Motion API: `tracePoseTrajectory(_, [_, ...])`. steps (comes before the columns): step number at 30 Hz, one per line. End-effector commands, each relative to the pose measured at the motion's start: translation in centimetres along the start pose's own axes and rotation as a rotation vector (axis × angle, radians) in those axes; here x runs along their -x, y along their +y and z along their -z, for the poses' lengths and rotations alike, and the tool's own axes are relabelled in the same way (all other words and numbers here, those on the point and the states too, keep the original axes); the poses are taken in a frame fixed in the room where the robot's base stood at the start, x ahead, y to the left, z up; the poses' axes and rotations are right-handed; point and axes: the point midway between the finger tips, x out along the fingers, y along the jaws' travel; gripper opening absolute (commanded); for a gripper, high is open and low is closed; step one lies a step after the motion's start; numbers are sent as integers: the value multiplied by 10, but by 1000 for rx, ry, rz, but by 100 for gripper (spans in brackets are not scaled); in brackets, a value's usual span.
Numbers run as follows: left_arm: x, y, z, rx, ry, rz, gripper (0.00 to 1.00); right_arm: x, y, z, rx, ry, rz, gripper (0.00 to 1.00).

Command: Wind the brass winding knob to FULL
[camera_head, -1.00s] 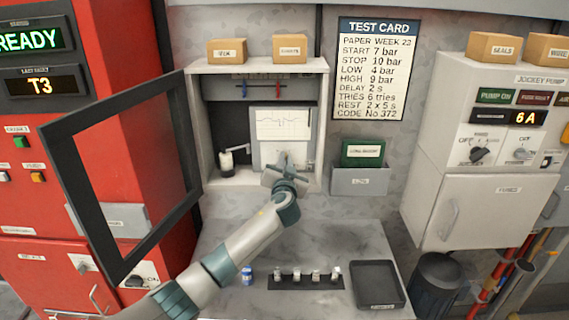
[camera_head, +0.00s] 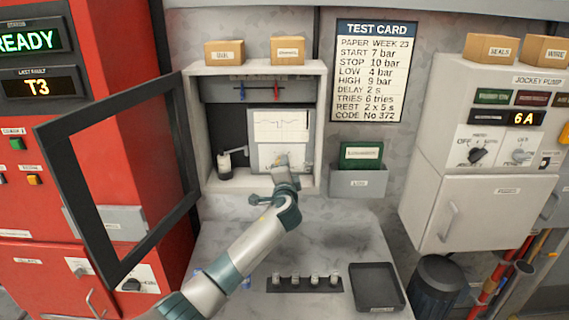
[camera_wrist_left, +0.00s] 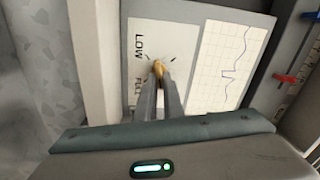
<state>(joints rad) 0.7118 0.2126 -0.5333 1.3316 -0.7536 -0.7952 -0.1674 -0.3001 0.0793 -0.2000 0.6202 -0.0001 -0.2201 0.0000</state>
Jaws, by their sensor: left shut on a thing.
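The brass winding knob (camera_wrist_left: 158,67) sits on the white recorder panel beside a paper chart (camera_wrist_left: 222,65). In the left wrist view the words LOW and FULL, turned sideways, are printed next to it. My left gripper (camera_wrist_left: 160,78) is shut on the knob, its two fingers meeting it from the front. In the head view the gripper (camera_head: 281,168) reaches into the open cabinet (camera_head: 194,130), below the chart (camera_head: 282,125), and its wrist hides most of the knob. The knob's exact pointing is too small to tell. My right gripper is not in view.
The cabinet's black-framed door (camera_head: 50,165) stands open at left. A small ink bottle (camera_head: 224,163) stands inside the cabinet. Below are a rack of several small parts (camera_head: 304,284) and a black tray (camera_head: 376,286). A green book (camera_head: 361,155) sits in a holder to the right.

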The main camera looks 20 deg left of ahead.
Motion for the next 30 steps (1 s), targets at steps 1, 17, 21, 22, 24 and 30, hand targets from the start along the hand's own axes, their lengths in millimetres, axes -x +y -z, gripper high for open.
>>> tracePoseTrajectory(1, [0,0,0,-44,-1,-1,0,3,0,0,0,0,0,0])
tracePoseTrajectory(17, [0,4,-1,-548,0,-1,0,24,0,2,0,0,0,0])
tracePoseTrajectory(21, [0,5,-2,-676,-1,-1,0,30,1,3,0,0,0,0])
tracePoseTrajectory(22, [0,5,-2,-701,0,-2,0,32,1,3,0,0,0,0])
tracePoseTrajectory(24, [0,6,-2,-758,0,-2,0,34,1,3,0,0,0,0])
tracePoseTrajectory(30, [0,7,-4,-884,0,-1,0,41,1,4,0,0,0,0])
